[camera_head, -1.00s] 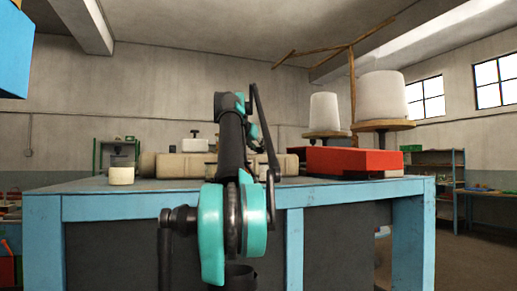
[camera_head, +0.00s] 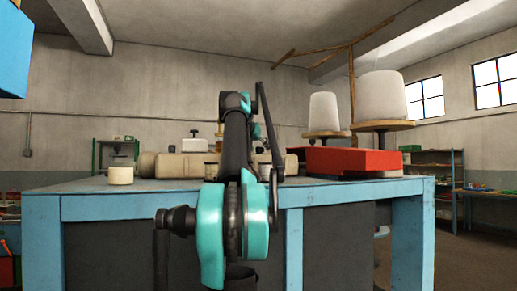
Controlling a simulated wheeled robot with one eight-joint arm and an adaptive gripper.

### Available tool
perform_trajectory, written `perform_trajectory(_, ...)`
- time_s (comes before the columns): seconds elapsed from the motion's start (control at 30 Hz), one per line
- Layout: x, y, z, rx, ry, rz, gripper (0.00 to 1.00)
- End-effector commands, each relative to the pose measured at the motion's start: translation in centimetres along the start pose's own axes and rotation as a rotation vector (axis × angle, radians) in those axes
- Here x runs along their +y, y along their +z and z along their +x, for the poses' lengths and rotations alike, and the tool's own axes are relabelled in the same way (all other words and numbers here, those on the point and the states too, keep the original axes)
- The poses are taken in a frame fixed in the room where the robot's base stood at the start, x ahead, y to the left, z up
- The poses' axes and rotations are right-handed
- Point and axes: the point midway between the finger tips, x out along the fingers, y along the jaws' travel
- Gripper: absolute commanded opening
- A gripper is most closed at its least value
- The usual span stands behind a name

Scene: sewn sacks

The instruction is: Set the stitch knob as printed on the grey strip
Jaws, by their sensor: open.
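A long beige machine body (camera_head: 180,165) lies across the far part of the blue table, partly hidden behind my arm. A small white block with a dark top (camera_head: 194,145) shows above it. I cannot make out a stitch knob or a grey printed strip in this view. My arm rises in the middle of the picture and reaches away over the table. Its end and my gripper are hidden behind its own links, so I cannot see the jaws or what they are near.
The blue table (camera_head: 130,207) fills the middle. A cream cylinder (camera_head: 121,175) stands on its left and a red block (camera_head: 352,160) on its right. Two white thread cones (camera_head: 324,113) (camera_head: 383,95) sit on wooden discs by a wooden stand. Blue shelving (camera_head: 432,170) is far right.

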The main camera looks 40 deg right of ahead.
Motion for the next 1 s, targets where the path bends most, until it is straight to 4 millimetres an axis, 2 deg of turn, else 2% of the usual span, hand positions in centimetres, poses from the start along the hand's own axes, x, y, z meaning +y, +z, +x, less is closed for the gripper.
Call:
perform_trajectory(0.13,0.0,0.0,-0.6,0.000,0.000,-0.001,0.51)
perform_trajectory(0.23,0.0,0.0,-1.9,0.000,0.000,-0.002,0.51)
perform_trajectory(0.5,0.1,0.0,-7.4,0.000,0.002,-0.002,0.51)
perform_trajectory(0.7,0.1,0.0,-10.5,0.001,0.001,-0.001,0.51)
perform_trajectory(0.83,0.0,0.0,-11.6,0.000,0.001,-0.001,0.51)
perform_trajectory(1.0,0.0,0.0,-12.0,0.000,0.001,0.000,0.51)
